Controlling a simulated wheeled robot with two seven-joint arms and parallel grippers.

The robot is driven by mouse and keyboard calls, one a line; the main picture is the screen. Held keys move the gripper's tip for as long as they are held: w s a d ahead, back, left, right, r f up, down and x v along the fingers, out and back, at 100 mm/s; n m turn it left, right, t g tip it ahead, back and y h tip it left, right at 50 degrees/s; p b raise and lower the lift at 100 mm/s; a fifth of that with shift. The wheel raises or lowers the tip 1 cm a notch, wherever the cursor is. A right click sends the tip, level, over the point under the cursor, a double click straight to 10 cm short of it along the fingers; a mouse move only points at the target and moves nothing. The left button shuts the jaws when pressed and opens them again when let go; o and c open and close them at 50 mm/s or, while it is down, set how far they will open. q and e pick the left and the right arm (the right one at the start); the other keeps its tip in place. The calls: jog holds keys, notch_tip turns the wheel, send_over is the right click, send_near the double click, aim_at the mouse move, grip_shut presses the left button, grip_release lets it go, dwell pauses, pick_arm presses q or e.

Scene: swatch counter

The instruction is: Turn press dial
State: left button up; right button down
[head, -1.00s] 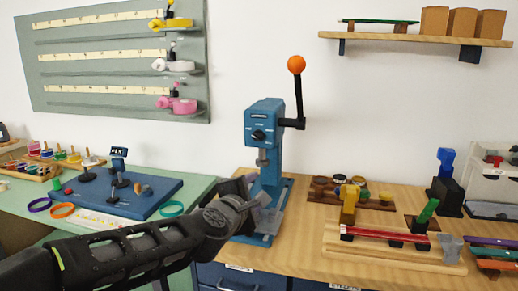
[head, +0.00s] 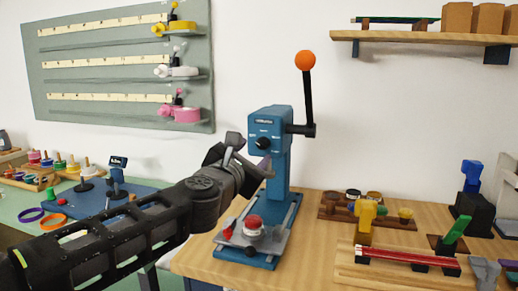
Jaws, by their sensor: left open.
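The blue press (head: 281,185) stands on the wooden counter, with a black lever ending in an orange ball (head: 305,60). Its dark round dial (head: 263,144) is on the front of the press head, with small pale markings around it. My left gripper (head: 252,157) is open just left of and below the dial, its two fingers apart. No grip on the dial shows, and whether a finger touches the press is unclear. The gripper hides part of the press below the head. My right gripper is not in view.
A grey plate with a red-topped piece (head: 253,222) sits on the press base below my gripper. A rack of small jars (head: 365,207) and a wooden fixture with a red strip (head: 405,258) stand to the right. A green mat with coloured rings lies left.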

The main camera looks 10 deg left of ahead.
aim_at(260, 146)
pick_arm(q)
jog(key=w, duration=0.5)
jog(key=shift+w+d, duration=0.1)
jog(key=shift+d, duration=0.05)
grip_shut()
dwell(0.4)
